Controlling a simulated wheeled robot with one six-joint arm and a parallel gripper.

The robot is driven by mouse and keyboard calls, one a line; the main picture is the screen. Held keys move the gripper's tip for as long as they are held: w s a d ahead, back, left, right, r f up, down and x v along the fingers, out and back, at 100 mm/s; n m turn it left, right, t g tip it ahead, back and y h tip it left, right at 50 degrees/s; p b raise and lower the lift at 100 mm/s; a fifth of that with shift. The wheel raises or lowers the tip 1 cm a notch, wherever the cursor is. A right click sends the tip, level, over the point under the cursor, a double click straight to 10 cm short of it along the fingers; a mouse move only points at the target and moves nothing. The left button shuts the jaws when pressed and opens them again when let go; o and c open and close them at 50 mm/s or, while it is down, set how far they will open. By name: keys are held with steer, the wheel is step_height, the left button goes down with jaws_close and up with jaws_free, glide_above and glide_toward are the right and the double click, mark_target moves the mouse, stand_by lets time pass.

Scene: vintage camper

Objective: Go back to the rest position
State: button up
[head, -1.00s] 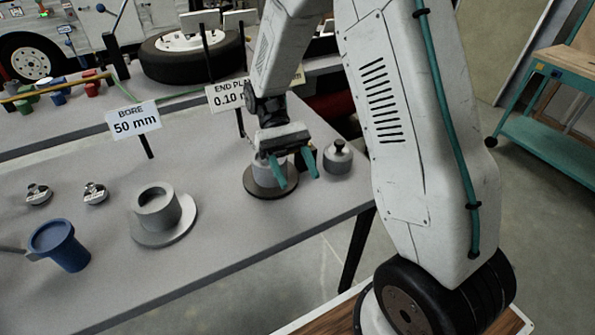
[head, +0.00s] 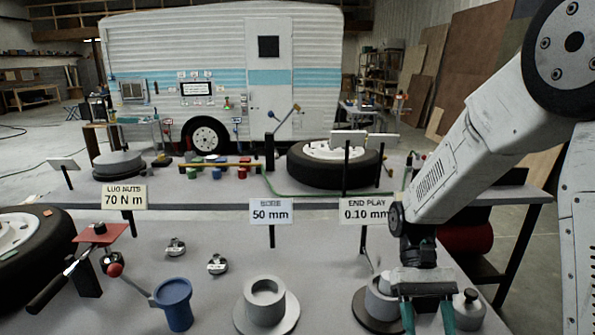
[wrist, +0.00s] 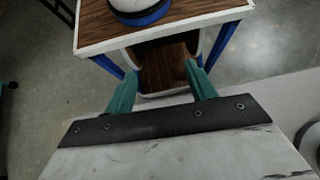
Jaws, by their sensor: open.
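My gripper (head: 428,312) is at the lower right of the head view, its two teal fingers spread apart with nothing between them. In the wrist view its fingers (wrist: 161,88) are also apart and empty. It hangs in front of a grey cylinder (head: 378,303) on a dark round base (head: 372,322), partly covering it. I cannot tell whether they touch. A grey knobbed weight (head: 468,312) stands just right of the fingers. The END PLAY 0.10 sign (head: 366,211) is left of my wrist, partly overlapped by it.
A grey flanged hub (head: 265,308), a blue cup (head: 175,304) and two small metal parts (head: 217,265) stand on the grey bench (head: 320,262). Signs reading 50 mm (head: 271,213) and 70 N m (head: 124,197) rise behind. A tyre (head: 335,166) lies farther back, before a camper (head: 220,75).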

steer(key=s+d+r+t, duration=0.2)
steer(key=s+r+t, duration=0.9)
steer(key=r+t, duration=0.1)
steer(key=shift+s+d+r+h, duration=0.2)
steer(key=shift+s+r+h, duration=0.1)
steer(key=shift+r, duration=0.4)
